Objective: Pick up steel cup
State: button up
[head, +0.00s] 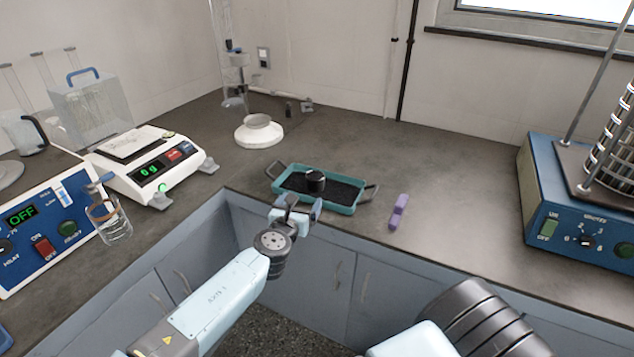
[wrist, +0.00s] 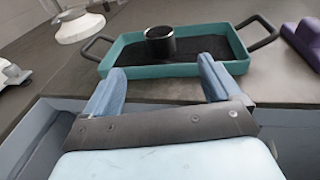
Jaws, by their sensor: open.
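The steel cup (head: 315,181) is small and dark with a bright rim. It stands upright in a teal tray (head: 341,209) with dark contents and black handles, on the counter near the inner corner. In the wrist view the cup (wrist: 160,46) stands beyond my fingertips, a little left of the middle of the tray (wrist: 180,69). My gripper (head: 296,207) is at the tray's near side. In the wrist view my gripper (wrist: 162,78) has its two blue fingers wide apart with nothing between them. The cup is apart from both fingers.
A purple object (head: 398,212) lies right of the tray. A blue sieve shaker (head: 570,205) stands at the far right. A balance (head: 145,165), a glass beaker (head: 110,222) and a blue control unit (head: 38,228) are on the left. A white round base (head: 259,132) stands behind.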

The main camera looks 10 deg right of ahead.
send_near(313, 181)
jog(key=x, duration=0.4)
jog(key=shift+d, duration=0.35)
jog(key=shift+a+x, duration=0.15)
jog(key=shift+x, duration=1.4)
jog(key=shift+a+x, duration=0.2)
jog(key=shift+x, duration=1.4)
jog(key=shift+w, duration=0.1)
jog(key=c, duration=1.2)
